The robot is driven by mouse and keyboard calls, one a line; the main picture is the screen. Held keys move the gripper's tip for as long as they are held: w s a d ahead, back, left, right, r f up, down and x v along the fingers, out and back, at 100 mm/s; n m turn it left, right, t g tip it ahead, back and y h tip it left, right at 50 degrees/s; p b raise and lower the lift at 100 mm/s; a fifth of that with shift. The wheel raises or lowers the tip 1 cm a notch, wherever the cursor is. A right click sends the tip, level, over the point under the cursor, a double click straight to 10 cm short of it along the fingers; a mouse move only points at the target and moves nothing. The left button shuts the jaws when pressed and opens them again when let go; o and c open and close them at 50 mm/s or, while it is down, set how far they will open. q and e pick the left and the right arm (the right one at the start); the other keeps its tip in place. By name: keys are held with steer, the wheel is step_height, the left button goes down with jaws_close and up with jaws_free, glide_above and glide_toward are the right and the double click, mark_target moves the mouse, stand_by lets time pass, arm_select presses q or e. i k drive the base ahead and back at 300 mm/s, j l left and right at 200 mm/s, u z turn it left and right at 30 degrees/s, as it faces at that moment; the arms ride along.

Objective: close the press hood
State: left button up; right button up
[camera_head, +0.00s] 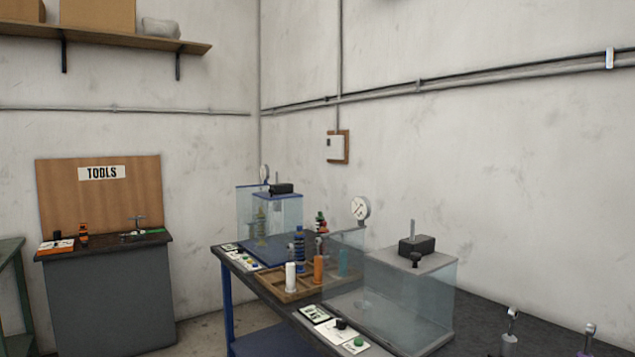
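Two presses with clear hoods stand on the dark bench. The nearer hood (408,296) is a large clear box with a grey top, and a black block with an upright rod (416,245) sits on that top. A clear panel (349,240) shows behind its left side. The farther hood (290,212) is a smaller clear box with blue edges and a black block on top. A coil spring (261,226) shows through its clear walls. I cannot tell how far either hood is open. Neither of my grippers is in view.
A wooden tray (283,297) with several upright parts stands between the presses. Control panels (333,332) with buttons lie along the front edge. Two metal-topped posts (510,326) stand at the bottom right.

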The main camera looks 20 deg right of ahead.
mark_target(280, 192)
steer(key=i+l+z, duration=0.1)
steer(key=i+z, duration=0.2)
steer(key=i, duration=0.45)
steer(key=i+j+z, duration=0.1)
steer(key=i+z, duration=0.2)
steer(key=i, duration=0.5)
